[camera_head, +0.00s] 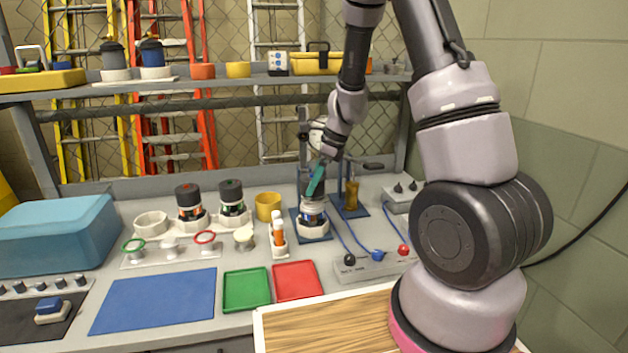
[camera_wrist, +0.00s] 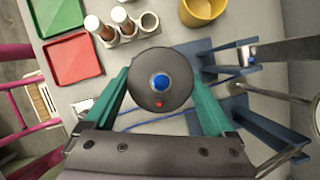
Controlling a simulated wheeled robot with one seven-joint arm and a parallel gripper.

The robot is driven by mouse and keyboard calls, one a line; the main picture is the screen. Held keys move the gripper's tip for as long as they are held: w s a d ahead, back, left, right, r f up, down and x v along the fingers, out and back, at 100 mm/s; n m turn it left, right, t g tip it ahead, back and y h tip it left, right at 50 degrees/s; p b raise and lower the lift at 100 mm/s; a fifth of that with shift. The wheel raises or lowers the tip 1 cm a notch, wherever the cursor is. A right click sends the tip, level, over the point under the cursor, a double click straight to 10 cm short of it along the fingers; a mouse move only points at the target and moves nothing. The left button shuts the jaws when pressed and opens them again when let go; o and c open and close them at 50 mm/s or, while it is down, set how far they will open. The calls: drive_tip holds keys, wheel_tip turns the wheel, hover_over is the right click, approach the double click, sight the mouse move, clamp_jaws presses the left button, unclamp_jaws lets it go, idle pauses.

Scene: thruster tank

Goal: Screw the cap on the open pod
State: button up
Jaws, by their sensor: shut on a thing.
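My gripper (camera_head: 316,180) has teal fingers and is shut on a dark round cap. The pod (camera_head: 313,222) stands upright below my gripper in a white holder on a blue base at the back of the bench. The cap is right over the pod. I cannot tell whether the cap touches the pod's neck or how far it is on, as the fingers partly hide it.
Two capped pods, one with red (camera_head: 190,203) and one with green (camera_head: 232,200), stand left of a yellow cup (camera_head: 267,206). A small rack with white-topped vials (camera_head: 278,235) is close at left. A post stand with a brass cylinder (camera_head: 351,194) is close at right.

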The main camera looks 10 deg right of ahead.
sight(314, 193)
drive_tip(key=shift+f, duration=2.05)
idle(1.4)
drive_tip(key=o, duration=1.1)
drive_tip(key=shift+c, duration=0.2)
drive_tip(key=v, duration=1.1)
